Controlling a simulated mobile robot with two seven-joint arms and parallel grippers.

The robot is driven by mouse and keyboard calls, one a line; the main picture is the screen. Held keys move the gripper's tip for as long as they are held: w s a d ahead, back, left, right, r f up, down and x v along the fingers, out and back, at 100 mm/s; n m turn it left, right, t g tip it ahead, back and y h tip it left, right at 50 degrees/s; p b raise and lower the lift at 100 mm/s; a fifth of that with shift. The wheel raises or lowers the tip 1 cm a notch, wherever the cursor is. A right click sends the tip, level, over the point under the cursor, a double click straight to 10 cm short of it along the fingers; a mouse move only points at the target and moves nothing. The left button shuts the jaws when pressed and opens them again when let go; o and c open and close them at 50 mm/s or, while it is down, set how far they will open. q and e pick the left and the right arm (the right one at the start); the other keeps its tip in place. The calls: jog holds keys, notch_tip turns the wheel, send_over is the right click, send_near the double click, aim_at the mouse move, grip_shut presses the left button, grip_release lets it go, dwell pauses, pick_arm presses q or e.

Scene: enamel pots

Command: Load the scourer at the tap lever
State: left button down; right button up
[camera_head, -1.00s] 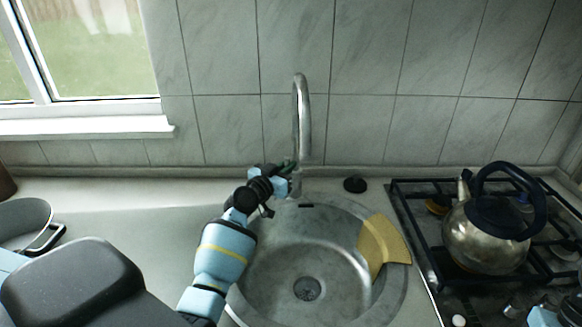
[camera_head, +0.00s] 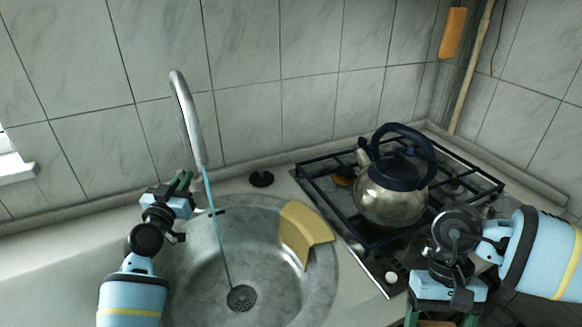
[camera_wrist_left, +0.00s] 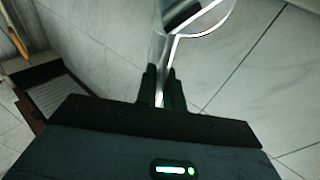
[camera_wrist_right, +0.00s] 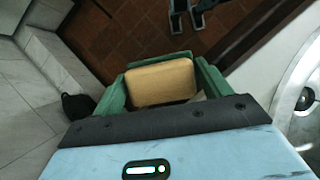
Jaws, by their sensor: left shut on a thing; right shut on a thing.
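The curved metal tap (camera_head: 190,118) stands behind the sink, and a thin stream of water (camera_head: 216,230) runs from its spout to the drain. My left gripper (camera_head: 181,184) is at the tap's base, shut on the tap lever, which it mostly hides. In the left wrist view, a shiny metal part (camera_wrist_left: 160,85) sits between its dark fingers. My right gripper (camera_head: 438,317) is in front of the hob, shut on the tan scourer (camera_wrist_right: 161,82), which is clear of the water. Only a sliver of the scourer shows at the head view's bottom edge.
A yellow cloth (camera_head: 303,234) hangs over the right rim of the round sink (camera_head: 185,262). A kettle (camera_head: 392,190) stands on the hob (camera_head: 325,190). A black plug (camera_head: 261,178) lies behind the sink. An orange item (camera_head: 453,33) hangs on the wall.

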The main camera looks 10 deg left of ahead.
pick_arm(q)
jog(key=c, duration=1.7)
grip_release()
jog(key=shift+s, duration=0.1)
pick_arm(e)
jog(key=shift+r, duration=0.1)
jog(key=r, duration=0.1)
jog(key=r+p, duration=0.1)
jog(key=r, duration=0.1)
jog(key=shift+w+r+t, duration=0.15)
jog(key=shift+w+t, duration=0.15)
pick_arm(q)
jog(key=shift+s+a+f, duration=0.1)
jog(key=shift+s+f, duration=0.15)
jog(key=shift+s, duration=1.7)
jog(key=shift+s+a+f, duration=0.1)
jog(key=shift+s+f, duration=0.1)
jog(key=shift+s, duration=1.8)
jog(key=shift+s+a+f, duration=0.1)
jog(key=shift+s+f, duration=0.15)
jog(key=shift+s, duration=1.7)
pick_arm(e)
jog(key=shift+r, duration=0.1)
